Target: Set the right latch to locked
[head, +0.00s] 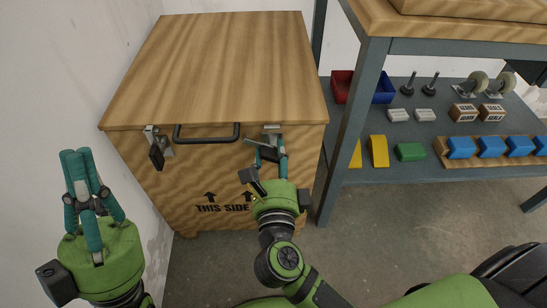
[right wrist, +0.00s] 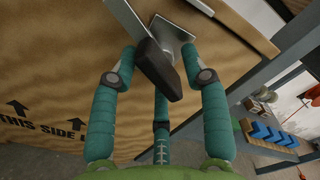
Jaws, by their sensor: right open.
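The right latch (head: 272,128) is on the upper right front of the wooden crate (head: 240,60). In the right wrist view its metal plate and arm end in a dark handle (right wrist: 158,70), which stands out from the crate face. My right gripper (head: 268,150) is at this latch. In the right wrist view its teal fingers (right wrist: 162,85) are spread, with the dark handle between them; I cannot tell whether they touch it. Part of the latch is hidden behind the fingers in the head view. My left gripper (head: 77,155) is raised left of the crate, empty, its fingers close together.
A left latch (head: 157,150) with a dark handle and a black bar handle (head: 206,138) are on the crate front. A grey shelf (head: 455,130) with bins, castors and blocks stands close on the right. A white wall (head: 60,60) is at the left.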

